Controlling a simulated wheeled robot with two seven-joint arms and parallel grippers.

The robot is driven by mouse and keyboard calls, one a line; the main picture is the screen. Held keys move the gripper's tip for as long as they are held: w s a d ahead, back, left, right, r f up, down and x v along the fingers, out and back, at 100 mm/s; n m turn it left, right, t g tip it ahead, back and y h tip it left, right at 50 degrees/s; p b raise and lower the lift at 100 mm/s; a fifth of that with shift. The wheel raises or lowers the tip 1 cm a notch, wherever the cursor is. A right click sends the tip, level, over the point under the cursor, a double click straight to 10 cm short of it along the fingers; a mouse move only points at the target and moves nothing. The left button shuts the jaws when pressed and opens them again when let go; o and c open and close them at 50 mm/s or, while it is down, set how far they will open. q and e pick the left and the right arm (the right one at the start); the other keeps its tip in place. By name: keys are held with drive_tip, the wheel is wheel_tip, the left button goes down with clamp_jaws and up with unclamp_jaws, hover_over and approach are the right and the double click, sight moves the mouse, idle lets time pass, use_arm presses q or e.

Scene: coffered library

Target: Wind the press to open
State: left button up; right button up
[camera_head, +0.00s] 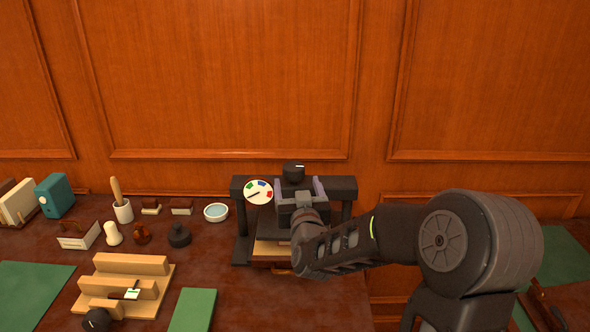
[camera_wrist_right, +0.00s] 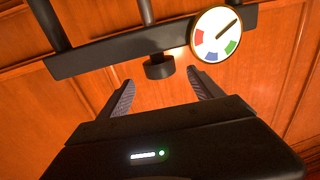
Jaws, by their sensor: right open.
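The press (camera_head: 345,187) is a black frame standing at the back of the desk, with a pale board low inside it. A black knob (camera_head: 293,172) with a white mark sits on top of its beam; it also shows in the right wrist view (camera_wrist_right: 159,67). A round white dial (camera_head: 258,192) with green, blue and red sectors is on the beam beside the knob. Its needle points into the white, outside the coloured sectors. My right gripper (camera_head: 299,187) is open in front of the knob; in its wrist view the fingers (camera_wrist_right: 161,79) spread either side of the knob, apart from it. My left gripper is not seen.
Left of the press are a small bowl (camera_head: 216,212), stamps, a cup with a wooden tool (camera_head: 123,210) and a teal box (camera_head: 55,195). A stepped wooden stand (camera_head: 130,264) and green mats (camera_head: 193,310) lie nearer. A panelled wall (camera_head: 220,80) rises close behind.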

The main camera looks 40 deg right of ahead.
sight(295, 176)
drive_tip(key=p+x, duration=0.2)
drive_tip(key=x, duration=0.4)
drive_tip(key=shift+w+d+r, duration=0.1)
drive_tip(key=shift+w+d, duration=0.05)
drive_tip(key=shift+w, duration=0.15)
drive_tip(key=shift+w+d, duration=0.25)
drive_tip(key=shift+w, duration=0.15)
drive_tip(key=c, duration=1.4)
drive_tip(key=shift+o, duration=0.2)
